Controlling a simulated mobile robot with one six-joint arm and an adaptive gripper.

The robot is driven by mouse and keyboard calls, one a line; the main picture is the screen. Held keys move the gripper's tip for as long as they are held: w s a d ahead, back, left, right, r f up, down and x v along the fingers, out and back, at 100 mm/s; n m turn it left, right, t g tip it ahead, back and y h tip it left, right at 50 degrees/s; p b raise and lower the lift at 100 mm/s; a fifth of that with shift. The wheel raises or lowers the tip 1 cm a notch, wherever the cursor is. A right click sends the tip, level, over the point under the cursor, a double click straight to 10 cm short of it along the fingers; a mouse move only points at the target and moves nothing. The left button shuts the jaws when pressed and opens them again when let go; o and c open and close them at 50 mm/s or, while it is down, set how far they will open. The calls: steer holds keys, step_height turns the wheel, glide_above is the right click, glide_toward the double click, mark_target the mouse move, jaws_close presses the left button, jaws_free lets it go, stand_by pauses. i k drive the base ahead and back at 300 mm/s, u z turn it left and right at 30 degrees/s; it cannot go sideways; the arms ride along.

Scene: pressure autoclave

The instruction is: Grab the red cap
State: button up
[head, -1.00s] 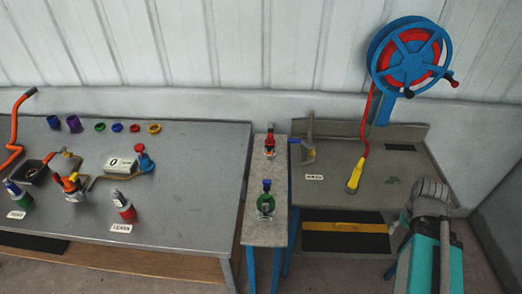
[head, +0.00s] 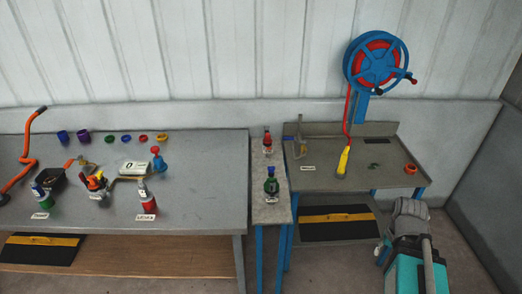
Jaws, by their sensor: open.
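A small round red cap (head: 143,138) lies at the back of the long grey table, in a row of small caps. It sits between a blue cap (head: 127,139) on its left and a yellow cap (head: 161,138) on its right. A green cap (head: 110,139) lies further left. Nothing covers the red cap. A separate orange-red ring (head: 411,168) lies on the right-hand workbench. I do not see my gripper in the head view.
The long table (head: 205,180) holds several bottles, a digital display (head: 133,168) and an orange bent handle (head: 30,150). A narrow stand (head: 270,213) carries two bottles. A hose reel (head: 376,62) hangs above the workbench (head: 320,178). The long table's right part is clear.

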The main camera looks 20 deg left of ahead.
mark_target(268, 139)
steer(key=k, duration=0.85)
steer(key=u, duration=0.8)
steer(key=i, duration=0.95)
